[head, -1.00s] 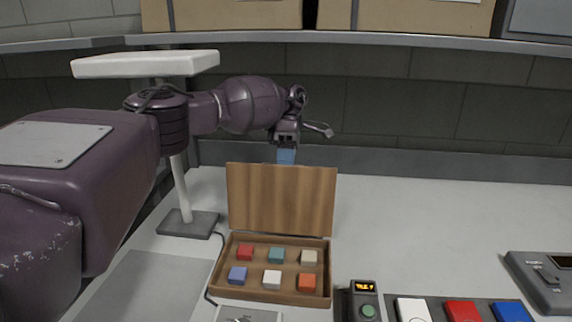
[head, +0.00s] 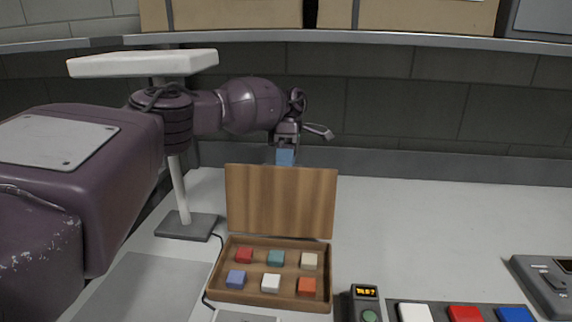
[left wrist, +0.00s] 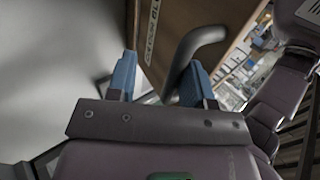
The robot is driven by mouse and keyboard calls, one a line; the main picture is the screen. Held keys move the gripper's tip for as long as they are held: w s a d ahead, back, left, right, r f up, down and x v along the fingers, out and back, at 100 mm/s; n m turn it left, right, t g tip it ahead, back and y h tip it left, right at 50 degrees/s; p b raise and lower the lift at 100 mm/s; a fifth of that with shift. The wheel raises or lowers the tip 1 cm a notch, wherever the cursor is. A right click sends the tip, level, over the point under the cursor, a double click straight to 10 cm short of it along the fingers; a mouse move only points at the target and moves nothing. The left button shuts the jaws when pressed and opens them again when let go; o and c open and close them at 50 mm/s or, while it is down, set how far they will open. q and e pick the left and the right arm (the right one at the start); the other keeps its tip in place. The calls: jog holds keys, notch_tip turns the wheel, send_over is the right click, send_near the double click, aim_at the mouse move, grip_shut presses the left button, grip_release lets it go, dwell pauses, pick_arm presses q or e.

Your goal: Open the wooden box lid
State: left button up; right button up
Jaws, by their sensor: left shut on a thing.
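The wooden box (head: 313,246) sits open on the table in the head view. Its brown lid (head: 281,202) stands upright at the back edge. My left gripper (head: 285,157) is at the top edge of the lid, its blue fingertips partly hidden behind it. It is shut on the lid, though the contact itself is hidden. In the left wrist view the blue fingers of my left gripper (left wrist: 160,80) show with a gap between them. My right gripper is not in view.
Several coloured blocks (head: 275,258) lie in the box. A small device with a lit display (head: 366,292) and white, red and blue pads stand to the right. A white stand (head: 180,190) is at left. The table behind right is clear.

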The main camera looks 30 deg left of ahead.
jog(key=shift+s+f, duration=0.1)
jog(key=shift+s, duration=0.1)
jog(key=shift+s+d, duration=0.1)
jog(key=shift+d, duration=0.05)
